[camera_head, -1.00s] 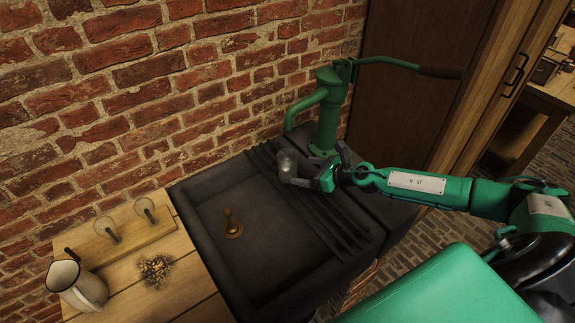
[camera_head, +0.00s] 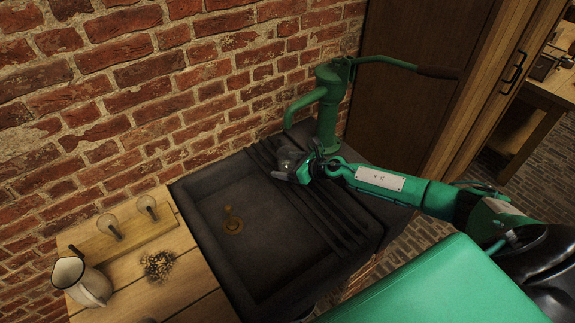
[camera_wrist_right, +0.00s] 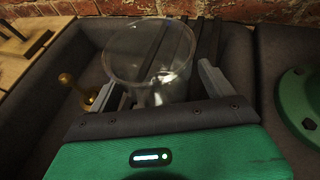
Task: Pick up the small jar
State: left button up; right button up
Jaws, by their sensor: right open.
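A small clear glass jar (camera_head: 288,160) stands on the dark ribbed drainboard of the sink, beside the green pump. In the right wrist view the jar (camera_wrist_right: 150,50) is close, with its round open rim facing up. My right gripper (camera_wrist_right: 162,88) is open, with one finger on each side of the jar's lower part. I cannot tell whether either finger touches the glass. In the head view the right gripper (camera_head: 288,172) partly covers the jar. My left gripper is not in view.
A green hand pump (camera_head: 328,105) stands right behind the gripper. The dark sink (camera_head: 265,255) holds a brass drain piece (camera_head: 233,224). A wooden counter (camera_head: 190,270) on the left bears a white pitcher (camera_head: 85,285) and a pile of small pieces (camera_head: 158,265). A brick wall (camera_head: 150,90) closes the back.

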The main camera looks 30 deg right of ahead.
jog(key=c, duration=1.2)
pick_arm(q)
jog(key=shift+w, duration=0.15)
pick_arm(e)
jog(key=shift+r, duration=0.2)
